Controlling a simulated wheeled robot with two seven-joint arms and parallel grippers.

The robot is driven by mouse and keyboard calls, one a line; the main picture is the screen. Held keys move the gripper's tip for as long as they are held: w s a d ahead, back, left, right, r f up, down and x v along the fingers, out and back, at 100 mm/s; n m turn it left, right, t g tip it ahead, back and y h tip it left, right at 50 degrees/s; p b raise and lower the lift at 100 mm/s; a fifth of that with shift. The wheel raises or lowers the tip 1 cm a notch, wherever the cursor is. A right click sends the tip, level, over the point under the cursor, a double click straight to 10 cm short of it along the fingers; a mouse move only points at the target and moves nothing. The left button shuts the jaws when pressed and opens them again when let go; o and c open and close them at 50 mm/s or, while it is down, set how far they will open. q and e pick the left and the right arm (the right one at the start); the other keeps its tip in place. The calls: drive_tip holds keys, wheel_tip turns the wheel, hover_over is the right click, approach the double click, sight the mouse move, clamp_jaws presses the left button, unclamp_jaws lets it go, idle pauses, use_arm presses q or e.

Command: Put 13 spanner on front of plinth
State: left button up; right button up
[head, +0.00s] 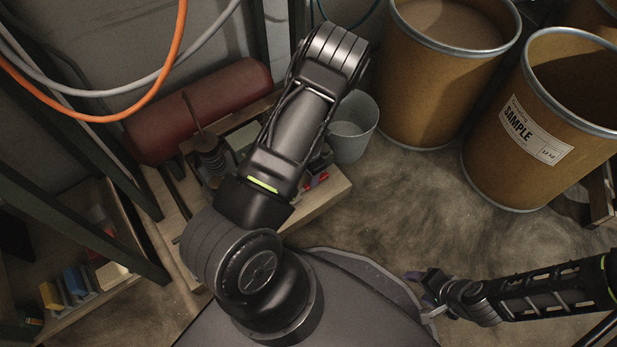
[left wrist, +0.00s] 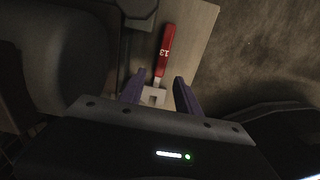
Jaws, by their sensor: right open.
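The 13 spanner (left wrist: 165,52) has a red handle marked 13 and a pale metal end. It lies on a pale wooden board (left wrist: 197,35) in the left wrist view. My left gripper (left wrist: 158,88) is open, with its purple fingers on either side of the spanner's metal end. I cannot tell if they touch it. In the head view my left arm hides most of this gripper, and a small red piece (head: 317,181), likely the spanner, shows beside the arm. My right gripper (head: 426,292) is open and empty, over the floor side. I cannot make out which part is the plinth.
A grey bucket (head: 352,128) stands close behind the wooden bench (head: 325,192). Large brown drums (head: 440,75) fill the back right. A red cylinder (head: 205,105) lies behind the bench. Hoses hang at the upper left. The floor (head: 400,205) between bench and drums is clear.

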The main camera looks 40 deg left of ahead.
use_arm(q)
wheel_tip(320, 180, up, 7)
drive_tip(key=p, duration=0.2)
use_arm(e)
drive_tip(key=r, duration=0.3)
drive_tip(key=shift+s+r, duration=0.25)
drive_tip(key=shift+s, duration=0.05)
use_arm(q)
drive_tip(key=s+d+f+m+h, duration=0.1)
drive_tip(key=s+d+f+m, duration=0.1)
drive_tip(key=s+d+m, duration=1.2)
drive_tip(key=w+d+r+m+h, duration=0.1)
drive_tip(key=d+r+m, duration=0.1)
drive_tip(key=d+m, duration=0.3)
drive_tip(key=w+d+r+m+t+h, duration=0.1)
drive_tip(key=d+r+m, duration=0.2)
drive_tip(key=d+m, duration=0.3)
drive_tip(key=m, duration=0.5)
drive_tip(key=shift+d+h, duration=0.15)
drive_tip(key=shift+h, duration=0.25)
drive_tip(key=shift+w, duration=0.1)
